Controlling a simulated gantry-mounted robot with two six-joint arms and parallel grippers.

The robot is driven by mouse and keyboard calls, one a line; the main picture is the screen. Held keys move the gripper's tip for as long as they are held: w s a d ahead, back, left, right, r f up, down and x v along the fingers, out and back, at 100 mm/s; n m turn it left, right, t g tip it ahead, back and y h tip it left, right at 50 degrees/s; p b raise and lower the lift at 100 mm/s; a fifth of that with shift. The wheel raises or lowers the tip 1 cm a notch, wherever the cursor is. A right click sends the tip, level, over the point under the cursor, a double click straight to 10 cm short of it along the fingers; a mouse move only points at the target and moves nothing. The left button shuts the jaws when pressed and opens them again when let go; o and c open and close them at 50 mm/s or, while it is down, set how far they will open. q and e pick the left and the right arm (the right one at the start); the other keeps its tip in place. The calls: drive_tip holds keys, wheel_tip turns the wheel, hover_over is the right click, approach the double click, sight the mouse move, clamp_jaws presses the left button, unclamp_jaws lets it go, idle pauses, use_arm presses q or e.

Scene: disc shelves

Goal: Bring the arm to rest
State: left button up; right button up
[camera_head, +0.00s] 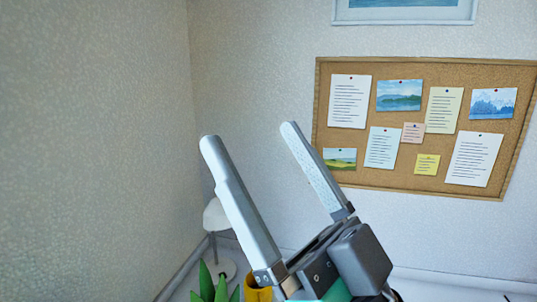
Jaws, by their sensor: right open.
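My right gripper (249,131) is raised in the middle of the view, its two long grey fingers pointing up and to the left. The fingers are well apart, and nothing is between them. Its dark wrist body comes in from the bottom edge, right of centre. My left gripper is not in view. No discs or shelves show in this view.
A cork board (400,183) with pinned papers hangs on the wall at the right. A framed picture (404,21) is partly cut off above it. Low down, a white lamp (216,215), a green plant (207,283) and a yellow object (258,293) show behind the gripper.

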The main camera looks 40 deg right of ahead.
drive_tip(key=shift+r, duration=0.1)
wheel_tip(320, 180, up, 39)
drive_tip(key=p, duration=3.9)
drive_tip(key=shift+w, duration=0.1)
